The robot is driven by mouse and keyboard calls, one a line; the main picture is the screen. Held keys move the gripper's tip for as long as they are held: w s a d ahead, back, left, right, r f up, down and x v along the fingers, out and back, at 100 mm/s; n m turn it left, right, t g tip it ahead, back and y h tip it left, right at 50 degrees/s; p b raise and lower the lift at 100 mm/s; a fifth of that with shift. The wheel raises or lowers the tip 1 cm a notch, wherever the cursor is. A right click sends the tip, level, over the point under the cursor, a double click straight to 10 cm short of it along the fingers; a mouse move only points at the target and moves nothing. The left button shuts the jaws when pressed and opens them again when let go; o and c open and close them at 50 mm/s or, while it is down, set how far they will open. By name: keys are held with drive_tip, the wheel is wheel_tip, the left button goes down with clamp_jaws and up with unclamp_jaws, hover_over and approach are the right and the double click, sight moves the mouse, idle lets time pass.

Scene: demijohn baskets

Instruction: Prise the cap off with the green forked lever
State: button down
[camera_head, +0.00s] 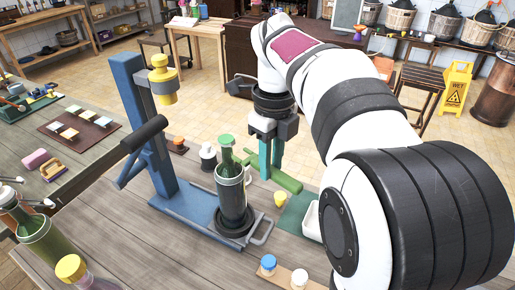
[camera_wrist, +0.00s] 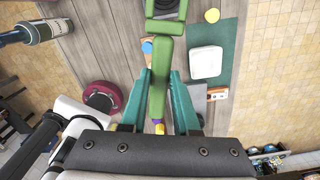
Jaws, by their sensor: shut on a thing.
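My gripper (camera_head: 270,172) points down behind and to the right of the bottle, its teal fingers shut on the green forked lever (camera_head: 287,180). In the wrist view the lever (camera_wrist: 161,75) runs between the fingers, with a wider, dark-centred end at the top edge. The bottle (camera_head: 232,200) stands upright in a dark sleeve on the blue press base, with a green cap (camera_head: 226,141) on its neck. The lever appears apart from the cap; its exact height and gap are hard to tell.
The blue press stand (camera_head: 147,125) with a yellow head rises left of the bottle. A white tray (camera_wrist: 205,62) lies on a green mat at the right. A blue-topped cap (camera_head: 268,262) sits on a board in front. More bottles (camera_head: 45,238) stand at the left.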

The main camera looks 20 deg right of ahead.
sight(289, 179)
drive_tip(key=shift+s+d, duration=0.35)
drive_tip(key=shift+s, duration=0.3)
drive_tip(key=shift+s+d, duration=0.35)
drive_tip(key=shift+s, duration=0.25)
drive_tip(key=shift+s+d, duration=0.35)
drive_tip(key=shift+s, duration=0.3)
